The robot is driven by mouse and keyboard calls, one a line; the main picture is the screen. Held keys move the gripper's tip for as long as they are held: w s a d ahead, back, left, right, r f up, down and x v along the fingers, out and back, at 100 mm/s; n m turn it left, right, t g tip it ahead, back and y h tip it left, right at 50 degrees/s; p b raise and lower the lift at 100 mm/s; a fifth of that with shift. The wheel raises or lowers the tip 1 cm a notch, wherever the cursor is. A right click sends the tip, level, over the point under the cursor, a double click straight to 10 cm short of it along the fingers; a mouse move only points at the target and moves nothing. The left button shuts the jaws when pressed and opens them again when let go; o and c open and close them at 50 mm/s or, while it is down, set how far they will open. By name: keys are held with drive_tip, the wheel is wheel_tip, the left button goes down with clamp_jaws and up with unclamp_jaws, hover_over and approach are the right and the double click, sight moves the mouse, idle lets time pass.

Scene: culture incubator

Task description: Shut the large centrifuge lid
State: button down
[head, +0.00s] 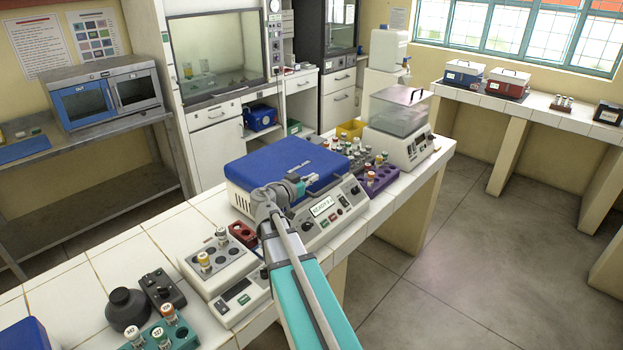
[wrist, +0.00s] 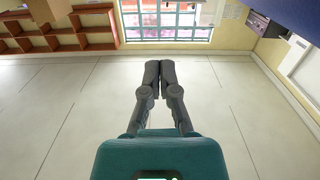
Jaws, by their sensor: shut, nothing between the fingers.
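The large centrifuge (head: 330,215) stands on the white tiled bench, with a pale front panel, a small display and buttons. Its blue lid (head: 280,160) lies down, roughly flat, over the top of the body. My arm hides part of its front edge, so I cannot tell if it is fully seated. My gripper (head: 298,187) is at the lid's front edge, over the front panel; contact is unclear. In the wrist view my gripper (wrist: 158,68) has its two fingers together, with nothing between them. A dark blue surface, probably the lid, shows at that view's upper right corner.
Left of the centrifuge are a small block device (head: 218,262) with tubes and a dark red rack (head: 242,234). To its right are a purple rack (head: 382,178) and a clear-lidded device (head: 400,125). Open floor (head: 460,260) lies right of the bench.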

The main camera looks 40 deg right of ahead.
drive_tip(key=r+p+v, duration=0.1)
drive_tip(key=v, duration=0.9)
drive_tip(key=shift+s+r+p, duration=0.2)
drive_tip(key=shift+r+p, duration=0.1)
drive_tip(key=shift+a, duration=0.15)
idle(0.3)
